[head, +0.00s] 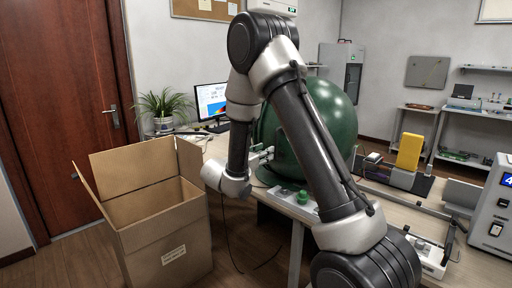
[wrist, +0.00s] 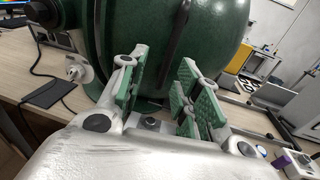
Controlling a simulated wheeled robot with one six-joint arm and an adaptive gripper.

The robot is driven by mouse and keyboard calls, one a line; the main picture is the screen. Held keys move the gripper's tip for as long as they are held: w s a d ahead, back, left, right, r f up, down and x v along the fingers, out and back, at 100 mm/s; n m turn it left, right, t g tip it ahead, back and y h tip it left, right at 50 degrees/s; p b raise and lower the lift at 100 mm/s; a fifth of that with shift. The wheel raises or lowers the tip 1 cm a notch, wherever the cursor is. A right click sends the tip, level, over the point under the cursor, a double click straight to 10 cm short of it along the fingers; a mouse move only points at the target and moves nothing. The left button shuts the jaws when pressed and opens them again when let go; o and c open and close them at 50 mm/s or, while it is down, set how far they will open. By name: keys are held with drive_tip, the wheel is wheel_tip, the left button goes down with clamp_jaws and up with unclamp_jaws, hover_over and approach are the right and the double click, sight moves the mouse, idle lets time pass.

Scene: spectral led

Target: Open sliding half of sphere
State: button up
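The large green sphere (head: 336,118) stands on the table, partly hidden behind my arm in the head view. In the wrist view the sphere (wrist: 222,40) fills the upper middle. A dark vertical handle or bar (wrist: 172,42) runs down its surface. My gripper (wrist: 158,92) is open, its green-padded fingers spread apart and pointing at the lower part of the sphere. Nothing shows between the pads. The bar's lower end appears just above and beyond the fingertips; I cannot tell whether they touch. In the head view my gripper (head: 262,155) is at the sphere's left side.
An open cardboard box (head: 165,235) stands on the floor left of the table (head: 405,212). A monitor (head: 211,101) and a plant (head: 163,108) are behind. A yellow block (head: 409,151) on a bench fixture and a device with a blue display (head: 494,215) are to the right.

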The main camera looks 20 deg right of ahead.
sight(270, 144)
drive_tip(key=shift+n+t, duration=0.3)
drive_tip(key=shift+n, duration=0.1)
drive_tip(key=x, duration=0.5)
drive_tip(key=w+r+x, duration=0.1)
drive_tip(key=x, duration=0.1)
drive_tip(key=shift+w, duration=0.1)
clamp_jaws()
unclamp_jaws()
drive_tip(key=shift+a, duration=0.2)
drive_tip(key=v, duration=0.8)
drive_tip(key=shift+s+a, duration=0.25)
drive_tip(key=shift+s, duration=0.05)
